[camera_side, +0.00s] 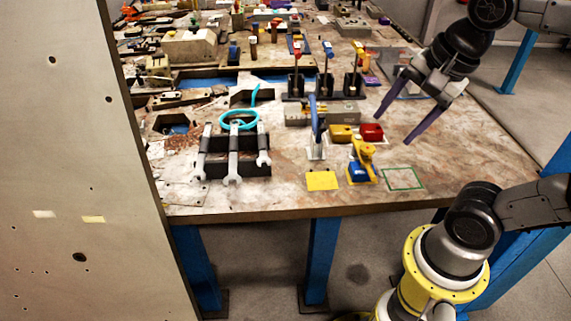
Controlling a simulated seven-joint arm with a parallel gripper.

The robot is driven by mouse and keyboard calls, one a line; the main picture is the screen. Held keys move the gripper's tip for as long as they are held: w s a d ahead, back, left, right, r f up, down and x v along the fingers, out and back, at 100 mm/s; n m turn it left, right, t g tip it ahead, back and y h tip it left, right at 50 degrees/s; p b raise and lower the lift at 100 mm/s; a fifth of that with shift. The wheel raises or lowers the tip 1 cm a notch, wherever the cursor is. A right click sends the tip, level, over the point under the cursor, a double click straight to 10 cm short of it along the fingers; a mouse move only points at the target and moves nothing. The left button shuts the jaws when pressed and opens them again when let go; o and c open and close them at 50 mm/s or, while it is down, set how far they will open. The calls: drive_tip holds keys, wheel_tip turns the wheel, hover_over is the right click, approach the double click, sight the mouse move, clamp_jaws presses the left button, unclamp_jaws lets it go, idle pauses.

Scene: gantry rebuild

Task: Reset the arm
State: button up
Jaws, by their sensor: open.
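My gripper (402,118) is in the upper right of the side view, above the right part of the workbench (290,195). Its two long purple-grey fingers point down and to the left and are spread apart. Nothing shows between them. The fingers look clear of the bench top, right of the yellow and red blocks. My arm comes in from the right edge.
A rack with several wrenches (232,160) and a cyan ring (238,120) sits left of centre. A red block (372,132), a yellow-blue device (362,168), a yellow square (322,180) and a green-outlined square (403,179) lie near the front edge. The bench's right side is mostly clear.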

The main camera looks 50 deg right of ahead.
drive_tip(key=f+n, duration=0.1)
drive_tip(key=n, duration=0.5)
drive_tip(key=s+f+n+t, duration=0.1)
drive_tip(key=n, duration=0.5)
drive_tip(key=a+f+n, duration=0.1)
drive_tip(key=n, duration=0.5)
drive_tip(key=shift+s+f, duration=0.25)
drive_tip(key=shift+s, duration=0.1)
